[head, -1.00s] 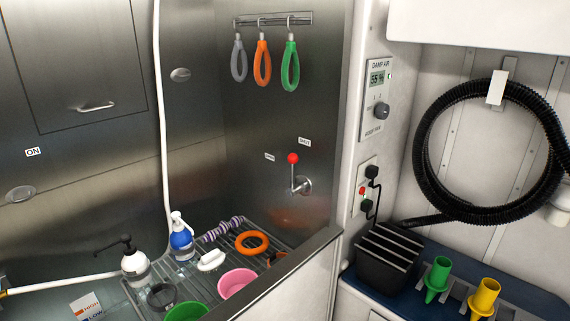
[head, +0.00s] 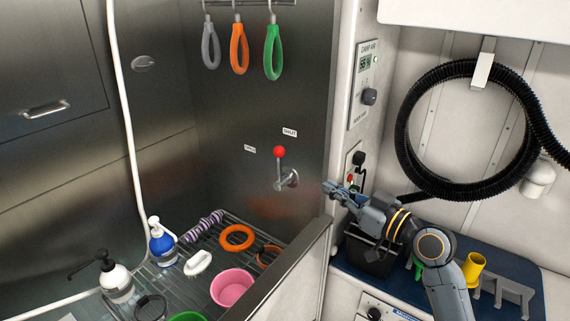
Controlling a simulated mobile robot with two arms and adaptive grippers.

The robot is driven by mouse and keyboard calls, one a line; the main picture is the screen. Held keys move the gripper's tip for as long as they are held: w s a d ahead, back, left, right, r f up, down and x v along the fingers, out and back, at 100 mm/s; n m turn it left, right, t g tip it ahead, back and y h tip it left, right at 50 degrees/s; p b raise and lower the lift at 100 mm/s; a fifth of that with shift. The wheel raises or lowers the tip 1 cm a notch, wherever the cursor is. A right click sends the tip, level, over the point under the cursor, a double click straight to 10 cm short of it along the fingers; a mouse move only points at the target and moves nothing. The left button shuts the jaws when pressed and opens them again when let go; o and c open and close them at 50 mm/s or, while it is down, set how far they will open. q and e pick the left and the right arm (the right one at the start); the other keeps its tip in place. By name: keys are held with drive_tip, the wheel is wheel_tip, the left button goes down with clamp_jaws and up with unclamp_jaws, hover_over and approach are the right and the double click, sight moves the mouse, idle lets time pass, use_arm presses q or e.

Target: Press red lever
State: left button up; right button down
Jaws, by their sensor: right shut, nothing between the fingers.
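The red lever (head: 280,153) has a red ball knob on a metal stem that stands upright from a round mount on the steel wall. Small labels (head: 289,132) sit beside it, too small to read surely. My right gripper (head: 328,187) is shut and empty, to the right of the lever and a little lower in the picture, apart from it. Its fingers point left, in front of the white side panel. My left gripper is not in view.
The tub rack (head: 205,252) holds bottles, a pink bowl (head: 232,287), a brush and rings. The tub's wall edge (head: 290,262) rises below the lever. Colored loops (head: 273,52) hang above. A black hose (head: 408,130) coils at right. The space before the lever is clear.

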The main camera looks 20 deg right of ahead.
drive_tip(key=shift+p+x, duration=2.75)
drive_tip(key=shift+x, duration=4.3)
drive_tip(key=shift+w+d, duration=0.1)
drive_tip(key=shift+w, duration=0.1)
